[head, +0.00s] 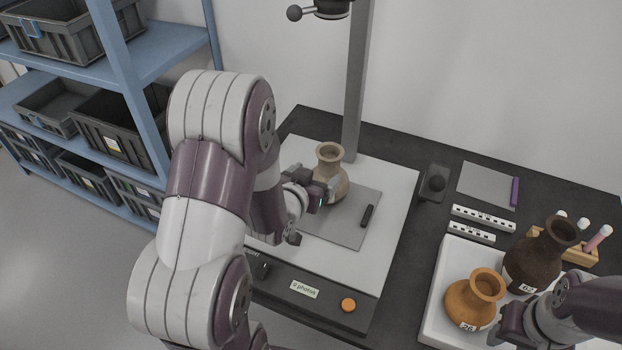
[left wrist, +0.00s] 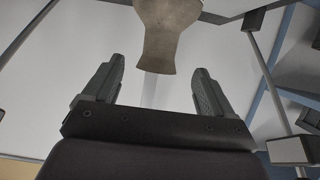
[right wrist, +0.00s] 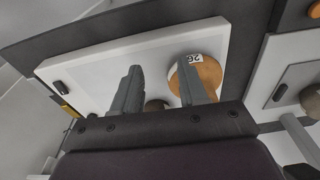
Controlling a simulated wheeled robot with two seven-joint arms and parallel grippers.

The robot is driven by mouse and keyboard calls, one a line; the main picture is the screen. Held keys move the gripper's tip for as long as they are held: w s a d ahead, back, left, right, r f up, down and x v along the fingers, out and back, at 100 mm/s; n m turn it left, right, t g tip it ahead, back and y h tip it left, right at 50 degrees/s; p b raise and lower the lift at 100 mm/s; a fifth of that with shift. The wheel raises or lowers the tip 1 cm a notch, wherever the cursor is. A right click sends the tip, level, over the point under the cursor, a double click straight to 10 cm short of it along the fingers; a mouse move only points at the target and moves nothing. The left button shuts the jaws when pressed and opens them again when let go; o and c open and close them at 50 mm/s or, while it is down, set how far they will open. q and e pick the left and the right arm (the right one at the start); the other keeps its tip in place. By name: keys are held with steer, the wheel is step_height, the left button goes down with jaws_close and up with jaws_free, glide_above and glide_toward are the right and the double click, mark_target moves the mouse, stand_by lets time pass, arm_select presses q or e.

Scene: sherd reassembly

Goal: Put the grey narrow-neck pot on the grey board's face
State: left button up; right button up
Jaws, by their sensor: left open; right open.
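The grey-tan narrow-neck pot (head: 331,172) stands upright on the far part of the grey board (head: 345,232), which lies on a white panel. My left gripper (head: 312,212) is open and low beside the pot, on its near left side. In the left wrist view the pot (left wrist: 170,30) shows upside down, its neck between the open fingertips, with gaps on both sides. I see no contact, though part of the pot's base is hidden in the head view. My right gripper (right wrist: 165,85) is open near the other pots; its fingers partly cover the orange pot (right wrist: 208,72).
A dark pot (head: 541,255) and the orange pot (head: 474,300) stand on a white tray (head: 446,268) at right. A dark bar (head: 367,216) lies on the board. A grey post (head: 358,80) rises behind it. Scale bars (head: 483,218) and a blue shelf (head: 130,90) flank the area.

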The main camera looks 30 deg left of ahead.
arm_select(q)
steer(key=s+d+g, duration=0.4)
steer(key=s+g, duration=0.2)
steer(key=s, duration=0.2)
steer(key=s+d+f+g, duration=0.1)
steer(key=s+d+g, duration=0.2)
steer(key=s+g, duration=0.3)
steer(key=shift+s+d+m+h, duration=0.35)
steer(key=shift+s+m+h, duration=0.05)
steer(key=shift+s, duration=0.85)
